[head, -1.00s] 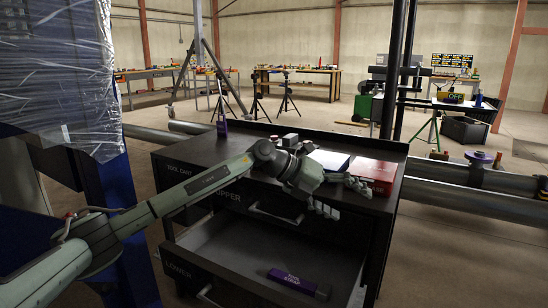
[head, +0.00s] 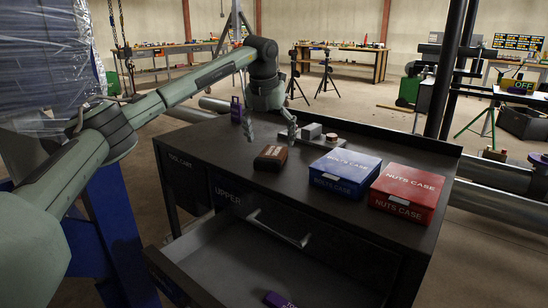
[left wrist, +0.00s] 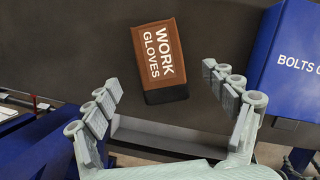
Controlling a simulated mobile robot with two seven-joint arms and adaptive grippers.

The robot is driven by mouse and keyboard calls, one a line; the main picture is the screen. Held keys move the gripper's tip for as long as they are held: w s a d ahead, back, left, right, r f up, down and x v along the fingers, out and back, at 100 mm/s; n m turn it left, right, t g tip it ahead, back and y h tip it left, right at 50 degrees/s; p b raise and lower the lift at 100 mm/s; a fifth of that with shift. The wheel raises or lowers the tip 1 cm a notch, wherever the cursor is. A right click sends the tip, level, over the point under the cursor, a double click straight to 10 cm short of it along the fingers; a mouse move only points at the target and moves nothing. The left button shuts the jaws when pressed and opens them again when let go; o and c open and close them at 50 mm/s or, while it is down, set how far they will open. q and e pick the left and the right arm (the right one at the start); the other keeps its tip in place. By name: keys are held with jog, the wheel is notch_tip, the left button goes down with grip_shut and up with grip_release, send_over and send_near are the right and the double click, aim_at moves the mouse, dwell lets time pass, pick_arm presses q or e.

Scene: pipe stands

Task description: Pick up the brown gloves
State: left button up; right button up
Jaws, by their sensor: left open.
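The brown work gloves pack (head: 270,158) lies on the dark top of the tool cart (head: 215,150), left of the blue bolts case. In the left wrist view the pack (left wrist: 159,60) shows the words "WORK GLOVES" and lies beyond the fingertips, between their lines. My left gripper (head: 270,137) is above the cart top over the gloves, fingers pointing down, open and empty. The left wrist view shows its fingers (left wrist: 162,82) spread wide on both sides, not touching the pack. My right gripper does not show.
A blue bolts case (head: 345,172) and a red nuts case (head: 408,190) stand right of the gloves. Grey metal parts (head: 312,132) sit behind. A purple item (head: 236,110) stands at the back left. The open drawer (head: 250,268) juts out in front, with a purple box (head: 277,300) inside.

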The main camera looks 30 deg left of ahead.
aim_at(272, 153)
pick_arm(q)
jog(key=x, duration=0.4)
jog(key=shift+f, duration=0.4)
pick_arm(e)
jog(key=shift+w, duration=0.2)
pick_arm(q)
jog(key=c, duration=1.4)
jog(key=shift+o, duration=0.2)
jog(key=shift+w+r, duration=0.1)
jog(key=shift+r, duration=0.35)
jog(key=r, duration=0.3)
jog(key=shift+a+r, duration=0.25)
jog(key=shift+r, duration=0.1)
jog(key=s+a+r, duration=0.6)
jog(key=s+a, duration=0.1)
jog(key=s, duration=0.2)
jog(key=shift+r, duration=0.25)
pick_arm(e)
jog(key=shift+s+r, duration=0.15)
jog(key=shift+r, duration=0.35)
